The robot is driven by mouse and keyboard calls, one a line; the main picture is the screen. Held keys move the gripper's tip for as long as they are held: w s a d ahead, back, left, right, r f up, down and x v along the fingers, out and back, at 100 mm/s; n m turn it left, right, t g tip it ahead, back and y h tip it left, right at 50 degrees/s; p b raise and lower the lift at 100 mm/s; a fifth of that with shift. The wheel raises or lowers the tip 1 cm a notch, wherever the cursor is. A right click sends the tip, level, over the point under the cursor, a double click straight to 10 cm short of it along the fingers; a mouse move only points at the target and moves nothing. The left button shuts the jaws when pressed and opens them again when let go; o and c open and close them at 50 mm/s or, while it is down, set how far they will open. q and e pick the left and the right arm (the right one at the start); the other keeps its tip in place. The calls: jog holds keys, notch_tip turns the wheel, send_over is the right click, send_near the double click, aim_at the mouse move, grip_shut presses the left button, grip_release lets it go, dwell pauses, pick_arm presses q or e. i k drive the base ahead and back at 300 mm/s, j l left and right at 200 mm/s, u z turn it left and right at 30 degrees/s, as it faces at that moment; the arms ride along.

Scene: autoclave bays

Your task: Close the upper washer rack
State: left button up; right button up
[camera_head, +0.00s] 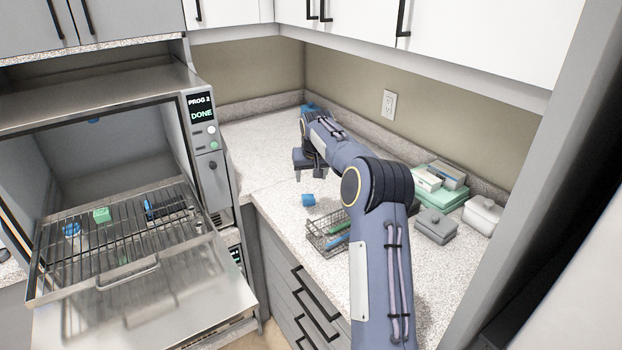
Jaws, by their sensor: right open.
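The upper washer rack (128,275) is a wire rack with a front handle, drawn out of the open washer (100,90) at the left. Its back part lies inside the chamber and its front sticks out over the lowered door (190,305). On it are a blue item (72,230), a green block (101,214) and a few dark items (150,212). My right gripper (309,176) is open above the counter, right of the washer and well apart from the rack. Nothing shows between its fingers. My left gripper is not in view.
The counter (255,150) is mostly clear at the back. A small blue cup (308,200) and a wire basket (328,235) stand near my right arm. Green and grey boxes (437,225) and a white box (482,215) stand further right. The washer display (201,108) reads "PROG 2 DONE".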

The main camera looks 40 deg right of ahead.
aim_at(30, 301)
jog(key=k+j, duration=0.2)
jog(key=j, duration=0.2)
jog(key=k+j, duration=0.2)
jog(key=j, duration=0.2)
jog(key=k+j, duration=0.2)
jog(key=j, duration=0.2)
